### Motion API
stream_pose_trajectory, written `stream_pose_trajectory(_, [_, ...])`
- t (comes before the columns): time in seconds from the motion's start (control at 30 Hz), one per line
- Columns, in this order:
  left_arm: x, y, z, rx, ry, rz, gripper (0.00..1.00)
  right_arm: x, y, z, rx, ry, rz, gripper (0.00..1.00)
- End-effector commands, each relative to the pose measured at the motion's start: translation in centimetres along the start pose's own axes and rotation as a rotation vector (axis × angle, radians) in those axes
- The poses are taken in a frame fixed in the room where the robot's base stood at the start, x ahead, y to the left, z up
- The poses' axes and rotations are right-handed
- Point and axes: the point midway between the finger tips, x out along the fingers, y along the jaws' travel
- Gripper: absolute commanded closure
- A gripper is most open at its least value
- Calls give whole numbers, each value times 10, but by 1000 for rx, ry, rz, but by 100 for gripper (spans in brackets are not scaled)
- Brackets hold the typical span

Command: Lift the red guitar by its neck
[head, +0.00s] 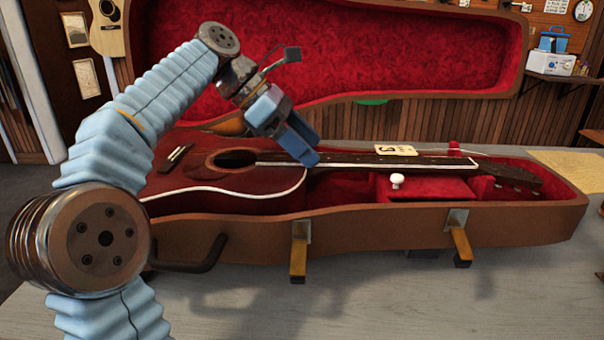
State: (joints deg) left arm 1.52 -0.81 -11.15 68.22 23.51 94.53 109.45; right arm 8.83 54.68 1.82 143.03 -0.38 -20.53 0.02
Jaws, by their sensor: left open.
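The red guitar (240,187) lies face up in an open brown case (370,226) with red lining. Its body is at the left and its dark neck (425,160) runs right to the headstock (507,173). My left arm partly hides the body. My left gripper (307,150) is open and points down at the neck, near where it meets the body. I cannot tell whether the fingers touch the neck. No object shows held in it. My right gripper is not in view.
The raised case lid (330,50) stands behind the guitar. A small white knob (397,180) sits on the case's inner compartment, and a white card (396,150) lies by the neck. Latches (298,262) hang on the case front. The grey table (400,300) is clear in front.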

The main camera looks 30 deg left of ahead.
Motion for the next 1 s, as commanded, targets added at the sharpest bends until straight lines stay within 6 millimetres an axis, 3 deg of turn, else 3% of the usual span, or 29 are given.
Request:
stream_pose_trajectory(0.33, [46,4,4,-1,0,-2,22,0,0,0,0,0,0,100])
stream_pose_trajectory(0.63, [53,4,4,-1,0,1,22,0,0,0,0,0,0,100])
stream_pose_trajectory(1.0, [53,4,4,-1,0,0,78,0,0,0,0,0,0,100])
